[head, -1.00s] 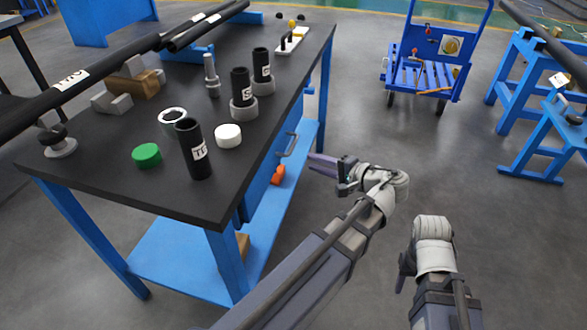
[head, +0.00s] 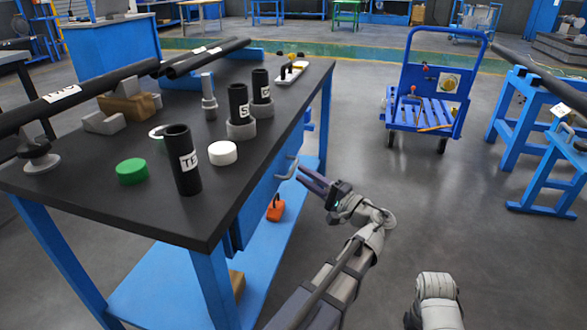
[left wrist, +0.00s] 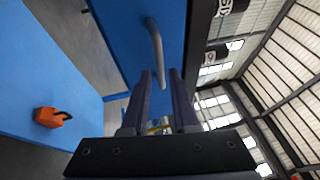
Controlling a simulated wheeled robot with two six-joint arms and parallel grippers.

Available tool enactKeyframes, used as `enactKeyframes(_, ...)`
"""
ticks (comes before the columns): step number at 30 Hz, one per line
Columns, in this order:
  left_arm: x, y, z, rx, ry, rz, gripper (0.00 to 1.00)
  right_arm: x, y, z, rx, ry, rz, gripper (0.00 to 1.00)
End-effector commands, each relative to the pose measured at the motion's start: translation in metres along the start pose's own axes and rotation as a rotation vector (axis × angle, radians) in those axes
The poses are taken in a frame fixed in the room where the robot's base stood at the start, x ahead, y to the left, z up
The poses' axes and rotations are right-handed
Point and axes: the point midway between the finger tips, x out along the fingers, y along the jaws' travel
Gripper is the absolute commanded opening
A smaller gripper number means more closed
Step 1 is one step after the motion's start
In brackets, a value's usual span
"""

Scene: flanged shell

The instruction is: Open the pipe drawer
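The blue drawer front (head: 262,196) is on the right side of the black-topped workbench, under its top, and looks flush with the bench. Its grey bar handle (head: 287,168) shows near the far part of the front. In the left wrist view the handle (left wrist: 155,42) stands out from the blue panel (left wrist: 118,28), just ahead of the fingertips. The fingers also show in the left wrist view (left wrist: 161,74). My right gripper (head: 411,319) is at the lower edge, mostly hidden by its arm.
The black tabletop (head: 140,205) holds labelled black tubes, a green cap (head: 132,171) and a white cap (head: 223,153). An orange padlock-like item (head: 275,210) sits on the blue lower shelf (head: 170,285). A blue cart (head: 425,105) stands farther back.

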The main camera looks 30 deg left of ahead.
Motion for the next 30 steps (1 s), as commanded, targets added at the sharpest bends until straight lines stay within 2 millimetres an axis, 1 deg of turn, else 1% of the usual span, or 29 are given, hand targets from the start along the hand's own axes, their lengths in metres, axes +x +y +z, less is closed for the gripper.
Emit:
enactKeyframes(1,0.009,-0.001,0.0,0.0,-0.003,0.001,0.27,-0.003,0.0,0.0,0.0,0.0,0.0,0.5)
enactKeyframes(3,0.019,-0.001,0.001,0.0,-0.003,0.001,0.27,-0.005,0.001,0.0,-0.001,0.0,0.0,0.5)
enactKeyframes(9,0.04,0.0,0.0,-0.001,-0.001,0.001,0.27,-0.008,0.001,0.0,-0.002,0.0,0.0,0.5)
enactKeyframes(13,0.044,0.0,0.0,-0.001,0.0,0.001,0.27,-0.008,0.001,0.001,-0.002,0.0,0.0,0.5)
enactKeyframes(20,0.045,0.0,0.0,-0.001,0.001,0.001,0.27,-0.008,0.001,0.0,-0.002,0.0,0.0,0.5)
enactKeyframes(21,0.045,0.0,0.0,-0.001,0.001,0.001,0.26,-0.008,0.001,0.0,-0.002,0.0,0.0,0.5)
enactKeyframes(22,0.045,0.0,0.0,-0.001,0.001,0.001,0.23,-0.008,0.001,0.001,-0.002,0.0,0.0,0.5)
enactKeyframes(28,0.045,0.0,0.0,-0.001,0.001,0.001,0.0,-0.008,0.001,0.0,-0.002,0.0,0.0,0.5)
enactKeyframes(30,0.044,0.0,0.0,-0.001,0.001,0.001,0.0,-0.008,0.001,0.0,-0.002,0.0,0.0,0.5)
